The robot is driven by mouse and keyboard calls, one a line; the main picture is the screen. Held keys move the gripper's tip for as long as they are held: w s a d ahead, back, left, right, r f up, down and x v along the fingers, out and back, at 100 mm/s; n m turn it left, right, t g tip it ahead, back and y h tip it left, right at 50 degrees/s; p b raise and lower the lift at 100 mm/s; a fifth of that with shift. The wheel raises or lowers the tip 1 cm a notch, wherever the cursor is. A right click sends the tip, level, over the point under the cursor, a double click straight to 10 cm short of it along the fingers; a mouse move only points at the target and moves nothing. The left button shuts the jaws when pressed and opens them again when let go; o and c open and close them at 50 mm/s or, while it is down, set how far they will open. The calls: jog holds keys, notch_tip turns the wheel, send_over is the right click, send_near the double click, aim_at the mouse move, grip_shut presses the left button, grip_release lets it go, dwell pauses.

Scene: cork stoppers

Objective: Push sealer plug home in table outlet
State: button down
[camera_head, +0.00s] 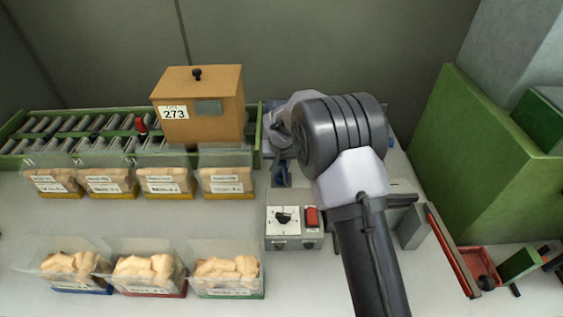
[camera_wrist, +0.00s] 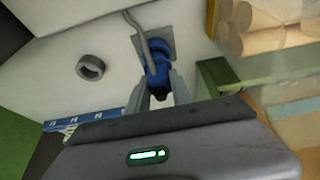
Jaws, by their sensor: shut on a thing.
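The blue plug (camera_wrist: 157,72) with its grey cable (camera_wrist: 142,32) is between my gripper's fingers in the wrist view. My gripper (camera_wrist: 160,88) is shut on it. A grey square plate (camera_wrist: 166,42), seemingly the table outlet, lies at the plug's far end. I cannot tell how deep the plug sits in it. In the head view, a small dark blue part (camera_head: 281,172) shows left of my arm, behind the control box. My arm hides most of the gripper there.
A control box (camera_head: 294,221) with a dial and red switch stands close by. An orange-brown box (camera_head: 199,104) marked 273 stands by the roller conveyor (camera_head: 70,134). Bins of corks (camera_head: 226,180) line the left. A grey ring (camera_wrist: 90,67) lies on the table. A green block (camera_head: 480,165) stands right.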

jog(key=shift+f+b, duration=0.95)
jog(key=shift+f, duration=0.2)
dwell(0.9)
jog(key=c, duration=1.1)
grip_release()
jog(key=shift+o, duration=0.2)
jog(key=p+v, duration=0.5)
jog(key=v, duration=1.2)
jog(key=shift+r, duration=0.3)
jog(key=s+d+r+m, duration=0.1)
jog(key=s+d+r, duration=0.3)
jog(key=s+r, duration=0.4)
jog(key=s+d+r+m, duration=0.2)
jog(key=s+d+r, duration=0.3)
jog(key=s, duration=0.5)
jog(key=s+m+t+y, duration=0.1)
jog(key=s+y, duration=0.1)
jog(key=s, duration=1.3)
jog(key=shift+s+d+r, duration=0.2)
jog(key=shift+r, duration=0.25)
